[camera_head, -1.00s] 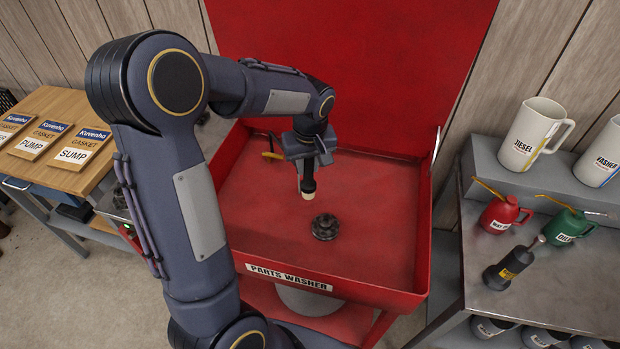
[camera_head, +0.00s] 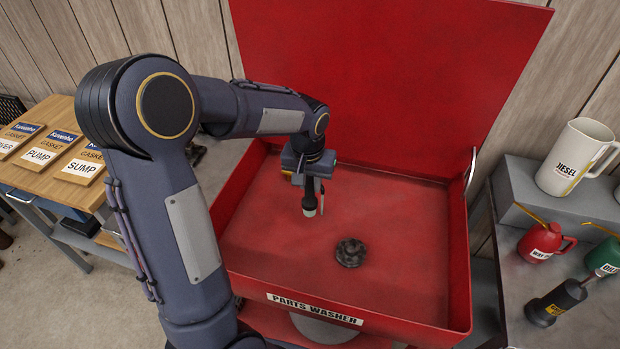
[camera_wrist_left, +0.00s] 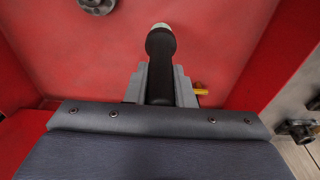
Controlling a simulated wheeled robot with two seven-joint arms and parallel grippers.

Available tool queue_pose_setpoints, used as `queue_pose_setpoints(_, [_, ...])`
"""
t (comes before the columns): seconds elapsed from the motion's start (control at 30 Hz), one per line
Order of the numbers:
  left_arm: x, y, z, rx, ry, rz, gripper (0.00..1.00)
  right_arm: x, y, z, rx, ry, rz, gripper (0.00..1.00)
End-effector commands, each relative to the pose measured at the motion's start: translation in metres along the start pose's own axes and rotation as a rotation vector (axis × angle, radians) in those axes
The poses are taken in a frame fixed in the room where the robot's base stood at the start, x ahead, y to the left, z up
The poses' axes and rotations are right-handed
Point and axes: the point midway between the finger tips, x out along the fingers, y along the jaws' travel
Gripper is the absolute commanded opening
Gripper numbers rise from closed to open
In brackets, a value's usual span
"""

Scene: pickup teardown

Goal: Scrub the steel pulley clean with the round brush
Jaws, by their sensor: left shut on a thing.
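The pulley (camera_head: 351,253), a dark, grimy round part, lies on the floor of the red parts washer (camera_head: 255,270). It also shows at the top left of the left wrist view (camera_wrist_left: 97,5). My left gripper (camera_head: 310,186) is shut on the round brush (camera_head: 309,204), which has a black handle and a pale tip. The brush hangs tip down above the basin floor, behind and to the left of the pulley, apart from it. In the left wrist view the brush (camera_wrist_left: 160,55) stands between the grey fingers. My right gripper is not in view.
The washer's raised red lid (camera_head: 390,80) stands behind the basin. At the right a metal bench (camera_head: 505,270) holds a white diesel jug (camera_head: 577,158), a red oil can (camera_head: 544,242) and a green one. At the left a wooden bench (camera_head: 60,120) carries gasket boxes. The basin's right half is clear.

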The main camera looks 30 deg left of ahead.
Motion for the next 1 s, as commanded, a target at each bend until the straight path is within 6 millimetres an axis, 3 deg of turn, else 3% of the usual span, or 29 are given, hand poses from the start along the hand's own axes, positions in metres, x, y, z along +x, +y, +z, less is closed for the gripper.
queue_pose_setpoints(0.03, [0.011,0.000,0.002,0.000,-0.001,0.000,0.00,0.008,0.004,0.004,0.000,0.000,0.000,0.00])
queue_pose_setpoints(0.6, [0.077,0.000,0.010,0.000,0.000,0.000,0.00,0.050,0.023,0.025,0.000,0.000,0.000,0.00])
queue_pose_setpoints(1.0, [0.091,0.000,0.012,0.000,0.000,0.000,0.00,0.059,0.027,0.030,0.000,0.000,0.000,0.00])
